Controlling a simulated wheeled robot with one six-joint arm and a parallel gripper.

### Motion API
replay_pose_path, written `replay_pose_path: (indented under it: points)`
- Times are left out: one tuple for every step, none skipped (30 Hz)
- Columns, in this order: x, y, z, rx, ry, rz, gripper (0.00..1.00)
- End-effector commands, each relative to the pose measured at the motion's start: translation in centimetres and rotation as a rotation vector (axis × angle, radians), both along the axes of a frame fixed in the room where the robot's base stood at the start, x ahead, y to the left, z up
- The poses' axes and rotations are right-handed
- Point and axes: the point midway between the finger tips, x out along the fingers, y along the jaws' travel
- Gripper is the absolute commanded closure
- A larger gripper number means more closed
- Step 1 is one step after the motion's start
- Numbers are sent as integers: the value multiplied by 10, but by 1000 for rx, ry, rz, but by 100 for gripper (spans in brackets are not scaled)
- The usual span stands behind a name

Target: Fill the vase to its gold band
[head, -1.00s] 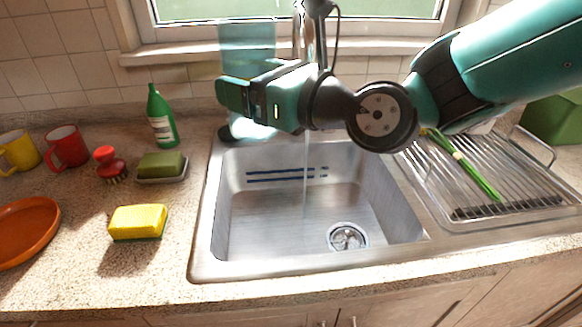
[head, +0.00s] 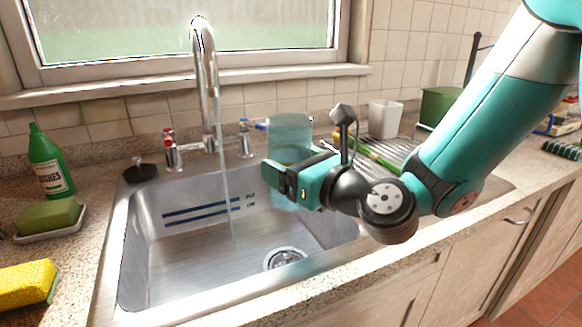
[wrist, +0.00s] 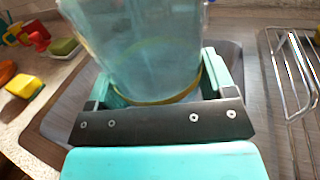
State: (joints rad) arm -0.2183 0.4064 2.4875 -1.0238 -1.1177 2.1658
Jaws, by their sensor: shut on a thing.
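The vase is a clear bluish-teal cylinder (head: 290,132), held upright above the right side of the sink. My gripper (head: 291,180) is shut around its lower part. In the wrist view the vase (wrist: 140,45) stands between the fingers, with its gold band (wrist: 168,98) low, near the jaws. I cannot make out a water level inside. The chrome tap (head: 205,85) runs a thin stream of water (head: 224,170) into the sink. The vase is to the right of this stream and apart from it.
The steel sink (head: 140,255) has a drain (head: 284,259) and blue marks on its back wall. A drying rack (head: 405,150), a white cup (head: 385,118) and a green box (head: 440,105) are at the right. A green bottle (head: 50,165) and yellow sponge (head: 28,283) are at the left.

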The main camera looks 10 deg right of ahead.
Motion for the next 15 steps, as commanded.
replay_pose_path:
  points:
    - [3, 5, 3, 0, 1, 4, 57]
    - [5, 8, 2, 1, 2, 4, 57]
    - [8, 12, 1, 1, 2, 4, 57]
    - [10, 15, 0, 0, 1, 5, 57]
    - [11, 18, -1, 0, 1, 6, 57]
    - [15, 22, -1, -1, 1, 5, 57]
    - [18, 25, -2, 0, 2, 5, 57]
    - [20, 28, -2, 0, 1, 5, 57]
    - [23, 32, -3, 1, 2, 5, 57]
    - [25, 35, -5, 1, 3, 5, 57]
    - [27, 38, -6, 0, 1, 6, 57]
    - [29, 41, -7, -1, 1, 6, 57]
    - [32, 44, -7, 0, 0, 5, 57]
    - [34, 46, -8, 0, 1, 5, 57]
    - [36, 49, -9, 1, 1, 5, 57]
